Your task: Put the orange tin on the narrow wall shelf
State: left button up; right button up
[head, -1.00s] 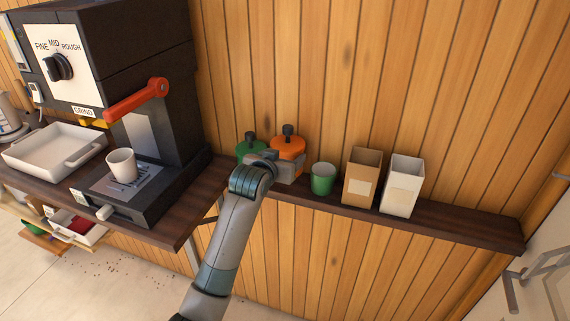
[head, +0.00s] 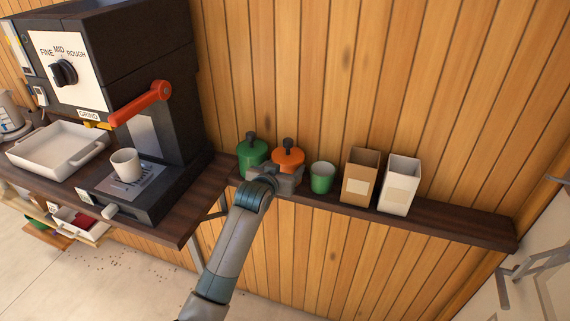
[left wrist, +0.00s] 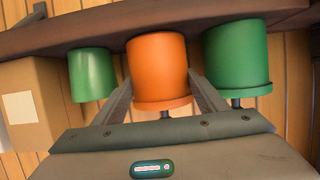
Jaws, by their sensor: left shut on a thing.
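The orange tin (head: 287,158), with a dark knob on its lid, stands at the narrow wall shelf (head: 450,221), between a green lidded tin (head: 251,153) and a green cup (head: 322,177). My left gripper (head: 287,176) is shut on the orange tin and hides its lower part in the head view. In the left wrist view the orange tin (left wrist: 158,68) sits between the two fingers of my left gripper (left wrist: 160,92), its base at the shelf (left wrist: 120,22). Whether it bears fully on the shelf I cannot tell. My right gripper is not in view.
A brown box (head: 359,178) and a white box (head: 399,186) stand farther right on the shelf. The shelf's right end is bare. A dark grinder (head: 135,75) with a red lever, a white cup (head: 126,165) and a white tray (head: 57,146) are on the counter at left.

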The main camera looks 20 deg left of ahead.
pick_arm(q)
jog(key=shift+f, duration=0.1)
jog(key=o, duration=1.1)
jog(key=shift+o, duration=0.9)
jog(key=shift+s, duration=0.1)
